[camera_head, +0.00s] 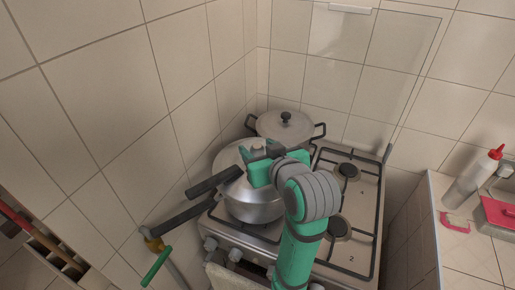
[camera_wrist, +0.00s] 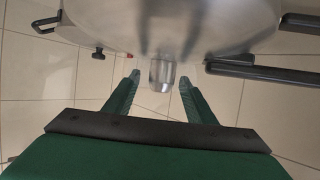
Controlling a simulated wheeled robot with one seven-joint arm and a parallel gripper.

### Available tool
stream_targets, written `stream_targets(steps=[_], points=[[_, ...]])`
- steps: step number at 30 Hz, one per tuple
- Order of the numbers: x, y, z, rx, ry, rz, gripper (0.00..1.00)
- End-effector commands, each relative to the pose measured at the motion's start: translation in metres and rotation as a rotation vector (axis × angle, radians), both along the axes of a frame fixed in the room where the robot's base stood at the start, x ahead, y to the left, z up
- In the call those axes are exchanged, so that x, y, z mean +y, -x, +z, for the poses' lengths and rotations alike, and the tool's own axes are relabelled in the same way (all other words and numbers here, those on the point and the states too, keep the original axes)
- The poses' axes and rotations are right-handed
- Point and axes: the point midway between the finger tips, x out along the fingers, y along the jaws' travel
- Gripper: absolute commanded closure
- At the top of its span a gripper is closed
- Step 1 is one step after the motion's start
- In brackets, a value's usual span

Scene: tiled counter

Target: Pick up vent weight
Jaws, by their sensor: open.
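The vent weight is a small silvery metal cylinder (camera_wrist: 162,73) on the shiny pressure cooker, seen in the wrist view. My gripper (camera_wrist: 160,80) is open, with one green finger on each side of the vent weight and a visible gap to both. In the head view, my green gripper (camera_head: 258,153) is over the lid of the pressure cooker (camera_head: 252,211), which stands on the stove's left front. There a small grey piece between the fingers looks like the vent weight, but it is partly hidden.
Long black cooker handles (camera_head: 180,215) stick out to the left. A lidded pot (camera_head: 285,127) with black side handles stands behind. The stove's right burners (camera_head: 340,228) are empty. Tiled walls close in at the left and back. A bottle (camera_head: 468,180) stands on the right counter.

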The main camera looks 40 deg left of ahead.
Motion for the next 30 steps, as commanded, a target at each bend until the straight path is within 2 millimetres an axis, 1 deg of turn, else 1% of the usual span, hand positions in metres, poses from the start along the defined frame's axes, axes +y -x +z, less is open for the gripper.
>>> stream_targets(steps=[3, 11, 14, 15, 17, 26, 30], points=[[0.0065, -0.0026, -0.0045, 0.001, 0.0, -0.003, 0.5], [0.009, -0.0025, -0.0049, 0.0, 0.0, -0.001, 0.5], [0.0091, -0.0024, -0.0048, 0.0, 0.0, -0.001, 0.71], [0.0091, -0.0025, -0.0048, 0.0, 0.0, -0.001, 0.81], [0.009, -0.0023, -0.0048, 0.0, 0.0, -0.001, 0.95], [0.0099, -0.0019, -0.0041, -0.001, -0.001, 0.001, 0.95], [0.0078, -0.0033, 0.0002, -0.002, -0.001, -0.003, 0.95]])
